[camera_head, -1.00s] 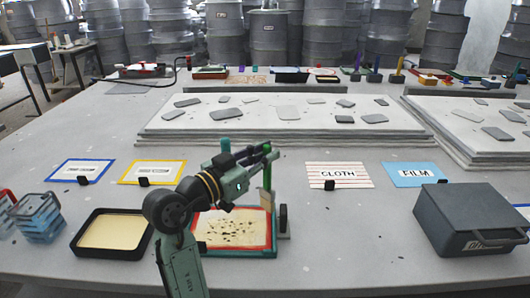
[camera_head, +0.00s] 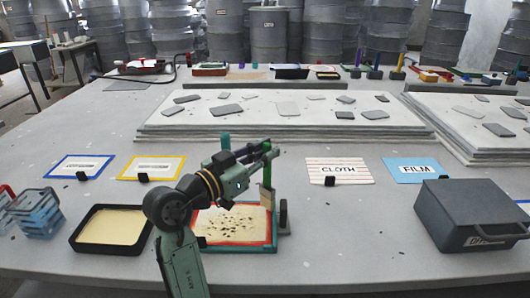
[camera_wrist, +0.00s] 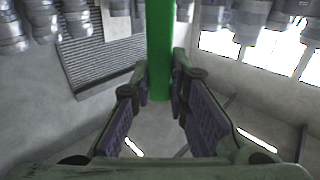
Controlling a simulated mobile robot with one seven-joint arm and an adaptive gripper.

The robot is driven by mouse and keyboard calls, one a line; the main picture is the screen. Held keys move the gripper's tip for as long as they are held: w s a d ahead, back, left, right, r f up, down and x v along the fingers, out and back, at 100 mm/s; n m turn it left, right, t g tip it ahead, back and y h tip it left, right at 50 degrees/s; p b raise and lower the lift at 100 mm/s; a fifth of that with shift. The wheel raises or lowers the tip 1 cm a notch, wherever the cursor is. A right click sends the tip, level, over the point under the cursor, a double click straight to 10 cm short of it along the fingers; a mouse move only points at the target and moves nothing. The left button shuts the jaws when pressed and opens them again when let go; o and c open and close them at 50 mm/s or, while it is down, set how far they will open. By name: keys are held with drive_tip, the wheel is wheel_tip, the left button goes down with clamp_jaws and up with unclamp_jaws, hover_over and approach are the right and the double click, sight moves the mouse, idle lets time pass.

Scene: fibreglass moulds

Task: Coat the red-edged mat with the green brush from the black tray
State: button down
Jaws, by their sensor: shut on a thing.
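My gripper (camera_head: 266,150) is above the right side of the red-edged mat (camera_head: 235,220). It is shut on the green handle of the brush (camera_head: 266,197), which hangs roughly upright with its pale lower end down at the mat's right edge. Whether the bristles touch the mat I cannot tell. In the wrist view the green brush handle (camera_wrist: 160,50) stands between the two finger pads. The mat is cream with dark specks, in a green frame. The black tray (camera_head: 105,250) at the left holds a flat pale yellow layer. My arm hides part of the mat's left side.
A grey box (camera_head: 470,222) stands at the right. CLOTH (camera_head: 338,173) and FILM (camera_head: 412,170) cards lie behind the mat, blue-edged (camera_head: 80,167) and yellow-edged (camera_head: 152,168) cards at left. Clear crates (camera_head: 38,212) stand far left.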

drive_tip(key=shift+a, duration=0.1)
drive_tip(key=a+b, duration=0.4)
drive_tip(key=a, duration=1.3)
drive_tip(key=shift+f+b, duration=0.3)
drive_tip(key=shift+f, duration=0.1)
idle(0.9)
drive_tip(key=shift+s, duration=0.1)
